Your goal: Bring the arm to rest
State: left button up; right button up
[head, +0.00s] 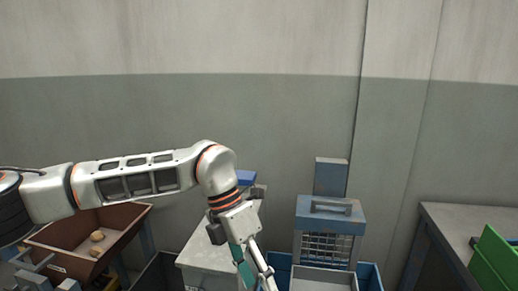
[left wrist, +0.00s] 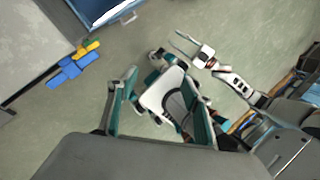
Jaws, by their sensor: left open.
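My left arm comes in from the left in the head view, with its forearm roughly level and the wrist bent down. My left gripper (head: 256,272) points down at the lower middle of the head view, partly cut off by the bottom edge. In the left wrist view my left gripper (left wrist: 160,112) has its two teal fingers wide apart, with nothing held between them. A second white arm with orange rings, which looks like mine, ends in a small gripper (left wrist: 190,48) at the upper middle of that view; its jaw state is unclear.
A brown bin (head: 125,222) with small lumps stands at left. A grey cabinet (head: 205,255) is behind my gripper. A blue-lidded basket unit (head: 330,215) and a grey table (head: 465,225) stand right, with a green bin (head: 495,262). Blue and yellow pieces (left wrist: 75,68) show in the wrist view.

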pick_arm(q)
jog(key=s+d+f+g+h, duration=0.1)
jog(key=s+d+g+h, duration=0.15)
jog(key=s+d, duration=0.4)
jog(key=s+d+r+n+h, duration=0.3)
jog(key=d+r+n+h, duration=0.6)
jog(key=h, duration=0.5)
jog(key=w+a+f+n+t+h, duration=0.1)
jog(key=w+a+f+n+t, duration=0.2)
jog(key=n+t, duration=0.35)
jog(key=w+a+f+n+t, duration=0.1)
jog(key=w+a+n+t, duration=0.2)
jog(key=w+n+t, duration=0.4)
jog(key=w+a+f+n+t+y+p, duration=0.1)
jog(key=a+f+n+t+y, duration=0.7)
jog(key=a+f+n+y, duration=0.55)
jog(key=s+a+f+n+g+y, duration=0.1)
jog(key=s+a+f+n, duration=0.1)
jog(key=s+a+f, duration=0.3)
jog(key=s+a+f+n+g+y, duration=0.2)
jog(key=s+a+f, duration=0.3)
jog(key=f, duration=0.7)
jog(key=s+a+f+n+g+y, duration=0.1)
jog(key=s+a+f+g+y, duration=0.1)
jog(key=s+a+f, duration=0.3)
notch_tip(320, 180, down, 4)
jog(key=shift+s+a+r+n, duration=0.25)
jog(key=shift+s+a+n, duration=0.15)
jog(key=shift+s, duration=0.55)
